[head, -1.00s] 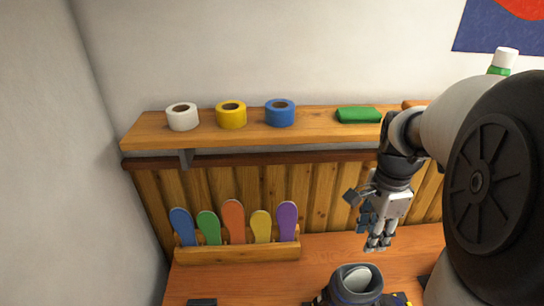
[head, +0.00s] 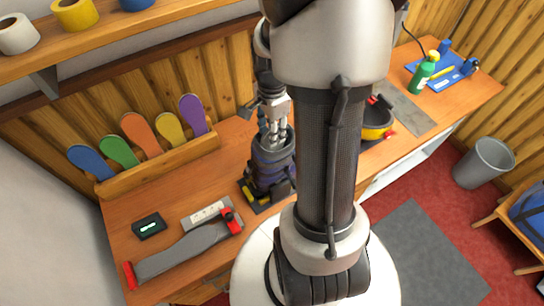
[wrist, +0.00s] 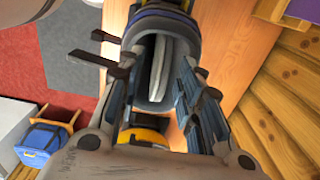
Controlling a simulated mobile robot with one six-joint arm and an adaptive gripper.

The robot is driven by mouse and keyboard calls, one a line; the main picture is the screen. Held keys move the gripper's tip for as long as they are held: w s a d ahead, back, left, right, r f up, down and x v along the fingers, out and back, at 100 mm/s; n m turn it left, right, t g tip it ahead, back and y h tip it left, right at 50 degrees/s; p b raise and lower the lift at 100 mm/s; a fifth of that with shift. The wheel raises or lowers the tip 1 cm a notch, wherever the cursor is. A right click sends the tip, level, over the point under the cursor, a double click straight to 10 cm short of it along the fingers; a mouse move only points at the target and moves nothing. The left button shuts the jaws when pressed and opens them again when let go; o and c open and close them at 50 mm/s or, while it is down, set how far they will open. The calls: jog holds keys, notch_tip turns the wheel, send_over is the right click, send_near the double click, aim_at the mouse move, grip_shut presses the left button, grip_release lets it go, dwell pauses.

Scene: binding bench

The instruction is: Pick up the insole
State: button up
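A pale grey-white insole (wrist: 154,68) stands on edge inside the dark open collar of a boot (wrist: 148,97) in the wrist view. In the head view the boot (head: 270,170) stands upright on the bench, and the insole cannot be told apart from the fingers. My gripper (head: 272,136) points down at the boot's opening. In the wrist view my gripper (wrist: 156,66) is open, with fingers on both sides of the collar and the insole between them. I cannot tell whether any finger touches the boot. The insole's lower part is hidden in the boot.
Several coloured insoles stand in a wooden rack (head: 150,172) at the back left. A grey bar tool with red ends (head: 180,252), a power strip (head: 207,213) and a small black box (head: 149,226) lie left of the boot. A yellow-black item (head: 378,118) stands to the right.

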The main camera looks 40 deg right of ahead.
notch_tip(320, 180, down, 3)
jog(key=shift+r, duration=0.1)
jog(key=shift+c, duration=0.3)
grip_shut()
